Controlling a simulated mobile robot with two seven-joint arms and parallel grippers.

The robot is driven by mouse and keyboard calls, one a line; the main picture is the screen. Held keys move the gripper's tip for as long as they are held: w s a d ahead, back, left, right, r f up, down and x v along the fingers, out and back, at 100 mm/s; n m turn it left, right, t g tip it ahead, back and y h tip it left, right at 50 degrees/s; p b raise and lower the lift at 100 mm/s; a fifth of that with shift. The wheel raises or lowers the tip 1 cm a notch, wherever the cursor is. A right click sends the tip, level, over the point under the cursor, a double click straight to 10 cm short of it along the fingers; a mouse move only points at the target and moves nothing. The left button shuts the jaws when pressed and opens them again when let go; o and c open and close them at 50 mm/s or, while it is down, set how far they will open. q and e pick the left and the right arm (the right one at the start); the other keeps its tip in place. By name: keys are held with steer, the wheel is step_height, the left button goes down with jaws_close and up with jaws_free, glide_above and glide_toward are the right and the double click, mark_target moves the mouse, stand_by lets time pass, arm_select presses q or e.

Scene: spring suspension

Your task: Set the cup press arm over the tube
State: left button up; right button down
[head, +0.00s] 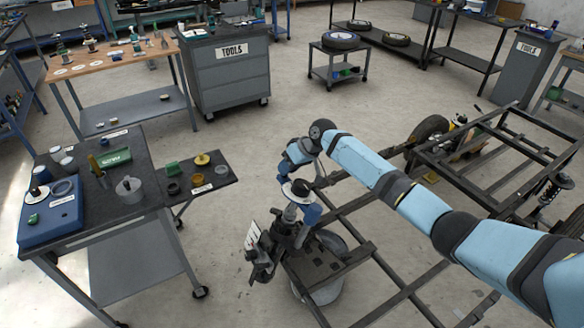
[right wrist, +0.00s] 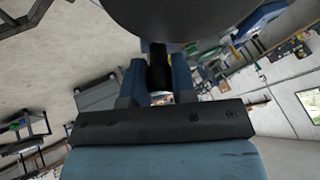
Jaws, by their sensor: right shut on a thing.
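My right gripper (head: 308,206) is at the dark floor-standing fixture (head: 288,245) in the middle of the head view. In the right wrist view the blue fingers (right wrist: 157,75) are shut on a black cylindrical stem of the cup press arm (right wrist: 159,65). A broad dark disc (right wrist: 165,16) lies just beyond the fingers; a dark disc (head: 298,188) also shows in the head view. A grey upright tube-like part (head: 289,214) stands below the disc on the fixture. I cannot tell whether disc and tube are in line or touching. My left gripper is out of view.
A dark metal frame (head: 375,258) extends right of the fixture, below my right arm. A dark-topped bench (head: 120,215) with cups, a green tray and a blue base stands at left. A grey tool cabinet (head: 232,75) is behind. Floor between bench and fixture is clear.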

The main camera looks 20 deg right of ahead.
steer(key=shift+a, duration=0.1)
stand_by(0.3)
steer(key=c, duration=0.9)
jaws_free()
steer(key=shift+a+r, duration=0.1)
steer(key=shift+c, duration=0.2)
steer(key=shift+d+r, duration=0.1)
steer(key=shift+d, duration=0.1)
steer(key=b+v, duration=0.1)
steer(key=v, duration=1.2)
steer(key=shift+r, duration=0.25)
steer(key=shift+s, duration=0.1)
